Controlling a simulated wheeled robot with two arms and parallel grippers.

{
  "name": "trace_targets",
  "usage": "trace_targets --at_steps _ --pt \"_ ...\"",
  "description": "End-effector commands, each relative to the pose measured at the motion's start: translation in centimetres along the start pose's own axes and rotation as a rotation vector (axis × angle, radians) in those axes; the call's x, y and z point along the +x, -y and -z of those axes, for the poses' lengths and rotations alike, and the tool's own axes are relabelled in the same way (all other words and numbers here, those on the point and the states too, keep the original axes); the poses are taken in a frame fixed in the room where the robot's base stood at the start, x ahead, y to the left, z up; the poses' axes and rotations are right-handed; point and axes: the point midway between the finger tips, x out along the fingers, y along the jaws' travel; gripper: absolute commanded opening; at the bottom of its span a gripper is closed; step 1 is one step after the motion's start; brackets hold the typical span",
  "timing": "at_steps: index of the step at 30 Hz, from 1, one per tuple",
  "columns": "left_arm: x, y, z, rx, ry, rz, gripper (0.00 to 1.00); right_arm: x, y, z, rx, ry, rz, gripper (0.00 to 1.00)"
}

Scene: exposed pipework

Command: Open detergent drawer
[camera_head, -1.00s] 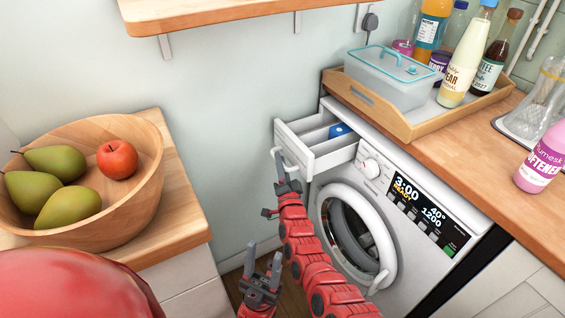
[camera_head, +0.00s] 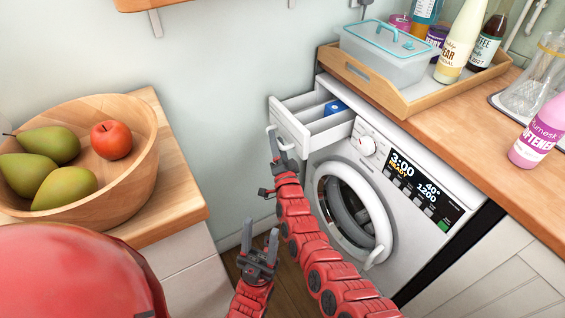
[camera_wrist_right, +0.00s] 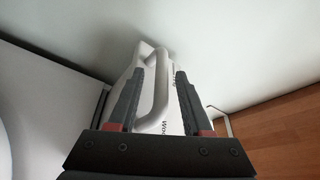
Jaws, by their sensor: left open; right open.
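The detergent drawer (camera_head: 291,127) stands pulled out from the upper left of the white washing machine (camera_head: 405,205). Its white compartments show from above, with a blue part (camera_head: 335,107) inside. My right gripper (camera_head: 274,142) is at the drawer's front, by its white handle. In the right wrist view, the handle (camera_wrist_right: 153,95) lies between the open fingers of that gripper (camera_wrist_right: 157,88), apparently not clamped. My left gripper (camera_head: 260,252) is open and empty, low in front of the machine, away from the drawer.
A wooden bowl (camera_head: 125,182) with pears and an apple stands on the left counter. A wooden tray (camera_head: 400,103) with a lidded container and bottles sits above the machine. The round door (camera_head: 350,212) is below the drawer. Open floor lies between the cabinets.

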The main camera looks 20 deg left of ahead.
Motion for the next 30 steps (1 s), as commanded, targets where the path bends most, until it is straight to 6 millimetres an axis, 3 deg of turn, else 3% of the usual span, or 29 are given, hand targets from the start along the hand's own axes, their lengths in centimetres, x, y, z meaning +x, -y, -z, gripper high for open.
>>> trace_targets --at_steps 13,22,30 --pt "4.5 0.2 0.8 0.000 0.000 0.000 0.50 -5.6 0.4 0.3 0.005 -0.003 -0.008 0.50" --pt "8.8 0.4 1.5 0.000 0.000 0.000 0.50 -11.7 0.5 0.1 0.002 0.003 -0.008 0.50" --pt "10.0 0.5 1.7 0.000 0.000 0.000 0.50 -16.0 0.2 0.0 0.001 -0.001 -0.001 0.50"
